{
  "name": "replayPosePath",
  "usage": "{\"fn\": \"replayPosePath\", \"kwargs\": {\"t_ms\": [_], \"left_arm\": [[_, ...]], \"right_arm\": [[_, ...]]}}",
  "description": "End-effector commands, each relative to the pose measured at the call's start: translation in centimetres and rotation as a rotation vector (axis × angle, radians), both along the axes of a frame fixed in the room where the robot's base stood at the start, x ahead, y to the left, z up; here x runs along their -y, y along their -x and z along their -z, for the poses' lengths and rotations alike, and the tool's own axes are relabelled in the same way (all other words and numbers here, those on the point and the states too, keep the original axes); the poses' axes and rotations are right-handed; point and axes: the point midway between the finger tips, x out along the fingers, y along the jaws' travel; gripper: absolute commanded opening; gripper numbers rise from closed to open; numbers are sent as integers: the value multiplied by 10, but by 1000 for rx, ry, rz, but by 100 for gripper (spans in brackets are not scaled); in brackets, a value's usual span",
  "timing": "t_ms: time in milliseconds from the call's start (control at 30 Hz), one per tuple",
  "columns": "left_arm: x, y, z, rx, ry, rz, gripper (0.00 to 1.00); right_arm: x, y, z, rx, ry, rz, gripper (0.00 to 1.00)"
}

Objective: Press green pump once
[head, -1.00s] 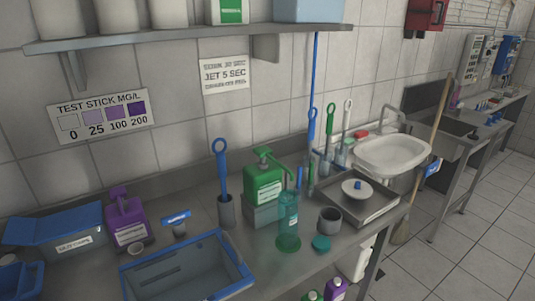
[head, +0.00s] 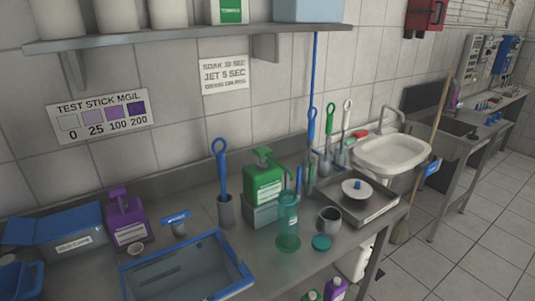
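The green pump bottle (head: 263,185) stands upright on a grey block (head: 262,214) near the middle of the steel bench. Its green pump head (head: 262,153) is on top, with the spout reaching right and down. A translucent teal bottle or cylinder (head: 288,218) stands upright below and just right of the spout, with a green round base. A teal round cap (head: 321,243) lies to its right. Neither of my grippers shows in the head view, so nothing is seen touching the pump.
A grey cup (head: 329,220) and a steel tray (head: 378,208) are to the right. A blue brush in a holder (head: 225,203) stands left of the pump. A purple pump bottle (head: 126,220) and a blue-rimmed bin (head: 190,284) are further left. A shelf (head: 180,37) runs above.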

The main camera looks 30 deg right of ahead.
Motion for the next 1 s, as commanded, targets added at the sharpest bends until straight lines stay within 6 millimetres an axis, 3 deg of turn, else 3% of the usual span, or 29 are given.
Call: {"fn": "replayPosePath", "kwargs": {"t_ms": [600,1000], "left_arm": [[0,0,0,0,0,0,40],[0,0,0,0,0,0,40]], "right_arm": [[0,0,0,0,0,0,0],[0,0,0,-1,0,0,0]]}}
